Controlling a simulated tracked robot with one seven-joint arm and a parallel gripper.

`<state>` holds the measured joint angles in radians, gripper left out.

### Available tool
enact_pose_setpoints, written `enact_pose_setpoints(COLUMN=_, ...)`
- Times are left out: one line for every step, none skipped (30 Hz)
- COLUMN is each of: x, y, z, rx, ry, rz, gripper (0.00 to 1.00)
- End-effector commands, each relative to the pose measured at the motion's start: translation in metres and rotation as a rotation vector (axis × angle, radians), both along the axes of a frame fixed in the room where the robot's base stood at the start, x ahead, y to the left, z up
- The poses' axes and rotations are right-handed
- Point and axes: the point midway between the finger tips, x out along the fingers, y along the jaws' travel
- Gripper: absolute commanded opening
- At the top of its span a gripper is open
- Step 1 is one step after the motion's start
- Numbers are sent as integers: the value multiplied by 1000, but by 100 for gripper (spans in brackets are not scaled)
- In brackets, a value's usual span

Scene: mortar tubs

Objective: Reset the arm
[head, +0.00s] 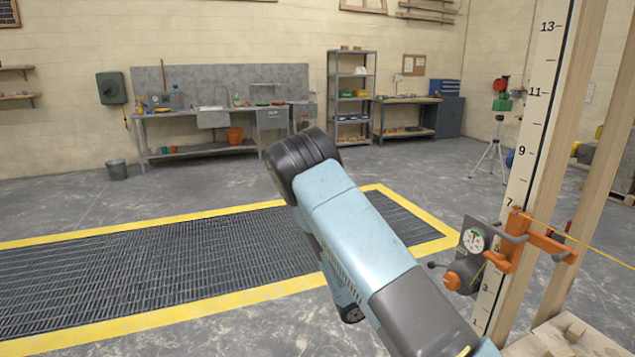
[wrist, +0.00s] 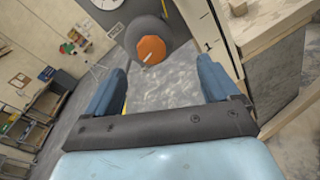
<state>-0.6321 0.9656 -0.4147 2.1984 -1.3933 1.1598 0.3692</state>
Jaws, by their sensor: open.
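My arm (head: 355,220) reaches from the lower right up to the middle of the head view, with its dark elbow joint at the top. My gripper is hidden in the head view. In the wrist view my gripper (wrist: 160,88) is open, its two blue fingers apart with nothing between them. Beyond the fingertips is an orange knob (wrist: 151,49) on a dark grey part. The orange knob (head: 452,281) also shows in the head view, on a grey gauge box at the wooden post. No fingertip visibly touches the knob.
A numbered scale board (head: 528,110) and wooden posts (head: 575,170) stand close on the right, with an orange clamp (head: 540,245) and a taut line. A yellow-edged floor grate (head: 150,270) lies left. A sink bench (head: 215,115), shelf (head: 350,95) and tripod (head: 493,145) stand farther back.

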Motion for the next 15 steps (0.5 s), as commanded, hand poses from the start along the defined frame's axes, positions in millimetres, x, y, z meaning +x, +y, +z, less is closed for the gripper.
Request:
enact_pose_setpoints(x=-3, y=-2, z=11, rx=35, ry=-23, rz=-37, gripper=89)
enact_pose_setpoints(x=-6, y=-3, z=16, rx=54, ry=-36, rz=-58, gripper=89)
enact_pose_setpoints(x=-10, y=-4, z=23, rx=80, ry=-51, rz=-86, gripper=89)
enact_pose_setpoints(x=-13, y=-5, z=28, rx=99, ry=-62, rz=-106, gripper=89)
enact_pose_setpoints(x=-16, y=-6, z=33, rx=119, ry=-73, rz=-127, gripper=89)
enact_pose_setpoints(x=-20, y=-7, z=40, rx=145, ry=-87, rz=-153, gripper=89)
enact_pose_setpoints(x=-23, y=-7, z=45, rx=165, ry=-98, rz=-173, gripper=89)
enact_pose_setpoints(x=-26, y=-8, z=50, rx=185, ry=-109, rz=-194, gripper=89)
enact_pose_setpoints(x=-29, y=-9, z=56, rx=212, ry=-125, rz=-218, gripper=89)
enact_pose_setpoints(x=-32, y=-9, z=61, rx=233, ry=-137, rz=-237, gripper=89)
enact_pose_setpoints(x=-35, y=-9, z=66, rx=253, ry=-147, rz=-256, gripper=89)
enact_pose_setpoints(x=-40, y=-10, z=72, rx=279, ry=-161, rz=-280, gripper=89)
enact_pose_setpoints(x=-43, y=-10, z=77, rx=299, ry=-173, rz=-299, gripper=89)
enact_pose_setpoints(x=-46, y=-10, z=82, rx=320, ry=-184, rz=-316, gripper=89)
enact_pose_setpoints(x=-50, y=-11, z=88, rx=347, ry=-200, rz=-340, gripper=89)
